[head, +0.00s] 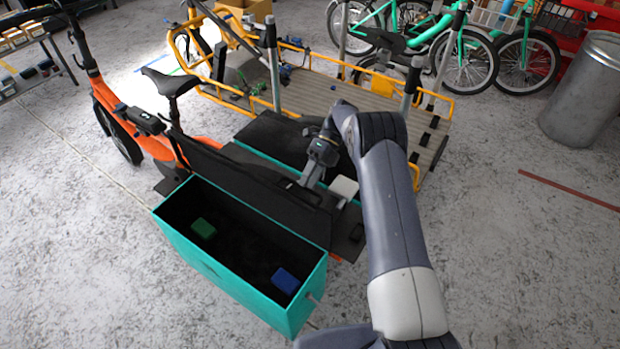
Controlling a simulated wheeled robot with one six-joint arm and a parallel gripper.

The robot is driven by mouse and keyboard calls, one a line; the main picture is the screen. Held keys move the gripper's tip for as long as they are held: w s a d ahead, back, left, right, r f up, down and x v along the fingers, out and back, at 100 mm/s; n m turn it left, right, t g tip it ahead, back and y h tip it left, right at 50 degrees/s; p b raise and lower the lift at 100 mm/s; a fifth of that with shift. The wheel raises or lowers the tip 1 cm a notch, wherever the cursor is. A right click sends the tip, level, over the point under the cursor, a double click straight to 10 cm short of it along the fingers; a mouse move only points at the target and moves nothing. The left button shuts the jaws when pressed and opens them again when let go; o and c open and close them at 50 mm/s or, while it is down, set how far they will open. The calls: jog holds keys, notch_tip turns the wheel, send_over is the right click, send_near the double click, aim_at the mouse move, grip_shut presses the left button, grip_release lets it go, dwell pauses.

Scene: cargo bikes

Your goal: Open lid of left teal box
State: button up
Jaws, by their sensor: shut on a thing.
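The near teal box (235,283) hangs at the side of the orange cargo bike, with its top open. Its black lid (235,178) stands raised along the box's far edge. My gripper (306,186) is shut on the lid at a dark handle near its right end; the fingertips are small and partly hidden. A green block (203,228) and a blue block (285,281) lie inside the box. A second teal box (268,158) shows behind the lid, its black top (275,135) lying flat; most of it is hidden by the lid and my arm.
The orange bike (104,98) with its black saddle (172,82) stands left. A yellow-framed cargo bike with a slatted deck (345,97) is behind. Green bikes (525,62) and a metal bin (590,95) stand at the right back. Floor is clear at lower left and right.

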notch_tip(320, 180, up, 8)
jog(key=shift+r+p, duration=0.25)
jog(key=shift+p, duration=0.55)
jog(key=shift+r+p, duration=0.7)
jog(key=shift+f, duration=0.1)
